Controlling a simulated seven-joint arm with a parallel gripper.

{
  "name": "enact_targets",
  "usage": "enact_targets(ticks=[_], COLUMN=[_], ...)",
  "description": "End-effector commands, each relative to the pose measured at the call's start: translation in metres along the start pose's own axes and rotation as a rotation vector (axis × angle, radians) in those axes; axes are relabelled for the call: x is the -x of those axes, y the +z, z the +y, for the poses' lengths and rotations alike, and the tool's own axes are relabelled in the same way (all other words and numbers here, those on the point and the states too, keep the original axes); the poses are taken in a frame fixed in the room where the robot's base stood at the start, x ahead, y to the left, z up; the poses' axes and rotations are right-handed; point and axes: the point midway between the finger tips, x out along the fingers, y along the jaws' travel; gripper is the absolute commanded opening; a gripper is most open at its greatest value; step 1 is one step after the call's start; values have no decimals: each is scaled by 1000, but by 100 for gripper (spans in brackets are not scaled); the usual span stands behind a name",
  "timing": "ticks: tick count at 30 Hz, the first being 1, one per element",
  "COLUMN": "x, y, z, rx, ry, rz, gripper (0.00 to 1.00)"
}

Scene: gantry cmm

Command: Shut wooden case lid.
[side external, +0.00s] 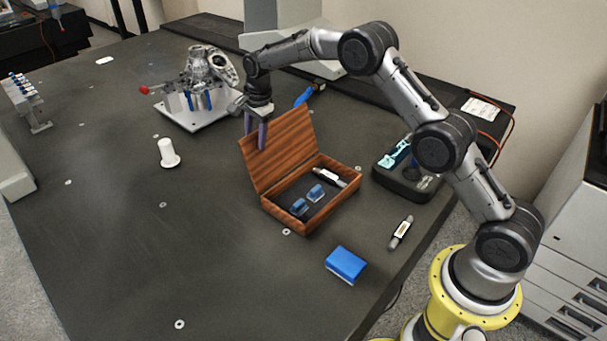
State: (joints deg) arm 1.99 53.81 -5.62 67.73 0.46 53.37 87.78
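The wooden case (328,210) sits on the dark table with its base open toward the camera. Its lid (283,152) stands up, tilted back to the left from the hinge edge. Inside the base lie two blue-topped pieces (306,200) and a white-labelled cylindrical piece (329,178). My gripper (256,141) points down at the upper left part of the lid, with its fingers at the lid's top edge. I cannot tell whether the fingers touch the lid. The gap between the fingers is too small to judge.
A blue box (346,264) and a small cylindrical tool (400,233) lie in front of the case. A black tray (412,180) stands to its right. A metal part on a fixture plate (205,111) stands behind. A white peg (168,154) stands left, with clear table around it.

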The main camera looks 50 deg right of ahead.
Motion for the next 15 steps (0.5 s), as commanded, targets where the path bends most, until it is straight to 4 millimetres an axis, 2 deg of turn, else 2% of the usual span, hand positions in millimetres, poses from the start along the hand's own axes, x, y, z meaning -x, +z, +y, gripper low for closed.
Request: enact_targets(ticks=[15], x=[-2], y=[0], z=[4], rx=[0], ry=[0], rz=[0], gripper=[45])
